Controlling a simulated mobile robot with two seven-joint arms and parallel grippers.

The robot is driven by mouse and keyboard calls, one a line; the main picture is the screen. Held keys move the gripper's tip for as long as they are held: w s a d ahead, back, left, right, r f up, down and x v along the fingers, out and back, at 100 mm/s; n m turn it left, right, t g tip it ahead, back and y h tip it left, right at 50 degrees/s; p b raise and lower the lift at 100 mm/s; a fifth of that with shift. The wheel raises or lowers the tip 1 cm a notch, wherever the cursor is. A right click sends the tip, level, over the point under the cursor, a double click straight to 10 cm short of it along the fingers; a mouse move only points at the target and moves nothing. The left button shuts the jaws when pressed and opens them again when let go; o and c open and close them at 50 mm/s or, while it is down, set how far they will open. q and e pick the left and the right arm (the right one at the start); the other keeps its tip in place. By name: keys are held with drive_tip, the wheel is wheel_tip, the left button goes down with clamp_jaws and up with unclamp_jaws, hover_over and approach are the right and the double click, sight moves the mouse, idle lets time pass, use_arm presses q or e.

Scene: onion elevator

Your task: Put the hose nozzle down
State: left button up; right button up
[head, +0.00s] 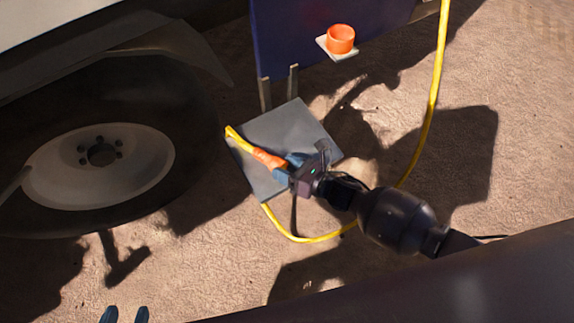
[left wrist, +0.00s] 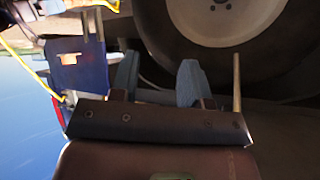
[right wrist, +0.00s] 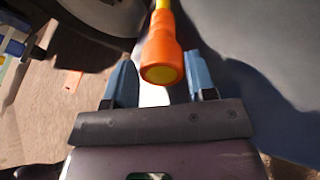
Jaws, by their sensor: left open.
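The orange hose nozzle (head: 268,158) with its yellow hose (head: 236,135) appears over the square grey plate (head: 262,127) in the head view; it seems to lie on it, but contact is not clear. My right gripper (head: 284,168) is at the nozzle's near end. In the right wrist view the nozzle (right wrist: 161,55) shows between the two spread blue fingertips (right wrist: 160,80), with a gap on each side. My left gripper (head: 125,315) is open and empty at the bottom edge of the head view, away from the nozzle; its fingers also show in the left wrist view (left wrist: 157,72).
A large wheel (head: 98,165) is at the left. The hose loops over the ground and up at the right. Bare ground lies in front of the plate.

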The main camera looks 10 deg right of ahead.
drive_tip(key=shift+d, duration=0.1)
drive_tip(key=shift+w+r, duration=0.1)
drive_tip(key=shift+r, duration=0.05)
drive_tip(key=p+v, duration=0.2)
drive_tip(key=v, duration=1)
drive_tip(key=shift+p, duration=0.4)
drive_tip(key=shift+r, duration=0.1)
